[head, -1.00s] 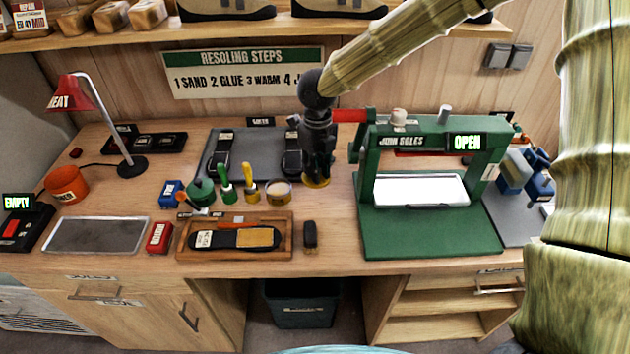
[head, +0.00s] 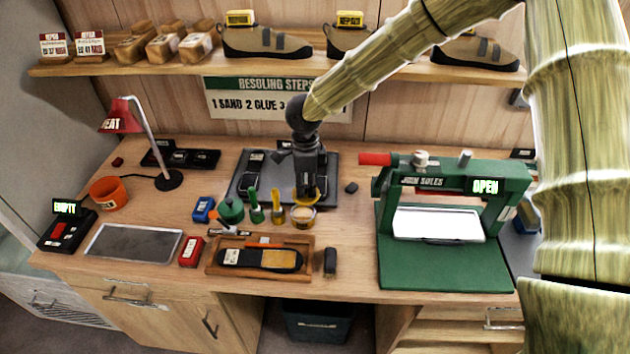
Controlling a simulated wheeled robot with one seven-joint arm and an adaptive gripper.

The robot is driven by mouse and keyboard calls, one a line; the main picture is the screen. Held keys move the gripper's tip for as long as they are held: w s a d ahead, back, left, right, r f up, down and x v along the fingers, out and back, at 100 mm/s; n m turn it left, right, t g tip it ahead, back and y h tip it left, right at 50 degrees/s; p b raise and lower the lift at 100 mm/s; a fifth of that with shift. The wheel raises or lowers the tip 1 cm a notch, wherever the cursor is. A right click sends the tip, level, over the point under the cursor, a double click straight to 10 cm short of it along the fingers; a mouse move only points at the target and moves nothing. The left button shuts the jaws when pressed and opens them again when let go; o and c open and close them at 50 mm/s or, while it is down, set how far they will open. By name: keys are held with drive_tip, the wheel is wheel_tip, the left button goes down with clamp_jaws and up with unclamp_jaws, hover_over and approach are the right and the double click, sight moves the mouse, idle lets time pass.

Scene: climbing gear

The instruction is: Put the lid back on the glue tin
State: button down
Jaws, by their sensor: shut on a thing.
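The glue tin (head: 302,223) stands on the bench, right of the yellow-handled tool. Part of its pale open top shows. My gripper (head: 307,188) points down and is shut on the yellow lid (head: 316,198). The lid is at the tin's back rim, overlapping the tin in the head view. I cannot tell whether lid and tin touch. The gripper hides part of the lid.
A green press (head: 445,275) marked OPEN stands to the right. A wooden tray (head: 217,268) with a sole lies in front. A dark mat (head: 243,190) is behind.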

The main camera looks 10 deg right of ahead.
drive_tip(key=shift+w+a+n, duration=0.1)
drive_tip(key=shift+a+n, duration=0.35)
drive_tip(key=shift+n, duration=0.15)
wheel_tip(320, 180, down, 4)
drive_tip(key=b, duration=0.4)
drive_tip(key=shift+f, duration=1.15)
drive_tip(key=shift+p, duration=0.7)
idle(0.6)
drive_tip(key=shift+f+p, duration=0.15)
drive_tip(key=shift+p, duration=0.65)
idle(1.6)
drive_tip(key=c, duration=0.8)
unclamp_jaws()
drive_tip(key=shift+r, duration=0.2)
